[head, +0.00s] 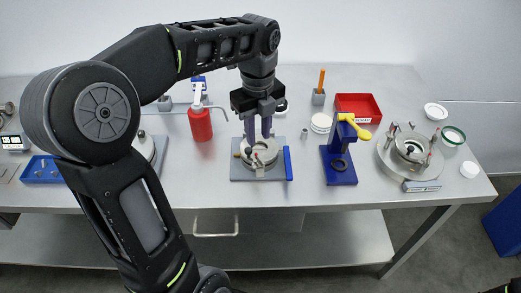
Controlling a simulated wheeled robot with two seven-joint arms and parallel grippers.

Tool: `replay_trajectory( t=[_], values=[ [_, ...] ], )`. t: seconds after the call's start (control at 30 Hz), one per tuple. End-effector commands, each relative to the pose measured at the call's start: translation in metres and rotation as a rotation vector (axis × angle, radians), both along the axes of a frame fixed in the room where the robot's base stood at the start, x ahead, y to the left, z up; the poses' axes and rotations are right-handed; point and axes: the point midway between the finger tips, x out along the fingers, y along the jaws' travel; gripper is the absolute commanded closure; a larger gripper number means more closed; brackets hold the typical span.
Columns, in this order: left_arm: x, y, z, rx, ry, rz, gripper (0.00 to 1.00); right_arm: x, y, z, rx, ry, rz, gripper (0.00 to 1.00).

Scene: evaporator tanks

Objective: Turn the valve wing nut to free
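My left gripper (259,138) points straight down over a round metal fitting (262,158) at the middle of the table. Its two purple-grey fingers stand apart, with their tips at the top of the fitting. The fitting sits on a grey plate (240,174) with a blue bar (288,163) along its right side. The valve wing nut cannot be picked out clearly; the fingers partly cover the fitting's top. I cannot tell whether the fingers touch or grip anything. My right gripper is not in view; only a dark piece shows in the bottom right corner.
A red bottle (201,125) stands left of the plate. A blue stand (339,166) with a yellow lever (352,123) is to the right. Beyond are a red bin (357,106) and a round metal fixture (405,152). A blue tray (43,170) lies far left.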

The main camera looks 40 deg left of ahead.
Motion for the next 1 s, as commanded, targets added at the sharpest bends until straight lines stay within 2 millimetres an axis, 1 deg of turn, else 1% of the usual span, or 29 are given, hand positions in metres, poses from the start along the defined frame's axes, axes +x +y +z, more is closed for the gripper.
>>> replay_trajectory(
  t=[0.17, 0.27, 0.5, 0.6, 0.73, 0.97, 1.0],
  values=[
    [0.000, 0.000, -0.009, 0.000, 0.002, 0.001, 0.73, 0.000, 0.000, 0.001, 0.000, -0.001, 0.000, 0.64],
    [0.000, 0.000, -0.021, -0.001, 0.004, 0.001, 0.73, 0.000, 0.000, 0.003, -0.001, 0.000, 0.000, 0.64],
    [-0.001, 0.000, -0.059, -0.002, 0.005, 0.000, 0.73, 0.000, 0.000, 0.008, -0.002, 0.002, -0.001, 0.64],
    [0.000, 0.000, -0.070, -0.001, 0.003, 0.000, 0.73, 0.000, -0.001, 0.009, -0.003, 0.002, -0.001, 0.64],
    [0.000, -0.001, -0.078, -0.002, 0.001, 0.001, 0.73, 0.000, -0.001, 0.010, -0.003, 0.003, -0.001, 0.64],
    [0.000, 0.000, -0.079, -0.001, -0.001, 0.001, 0.73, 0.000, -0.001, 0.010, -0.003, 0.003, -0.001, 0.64],
    [0.000, 0.000, -0.079, -0.001, -0.001, 0.001, 0.74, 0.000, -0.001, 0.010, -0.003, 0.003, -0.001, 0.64]
  ],
)
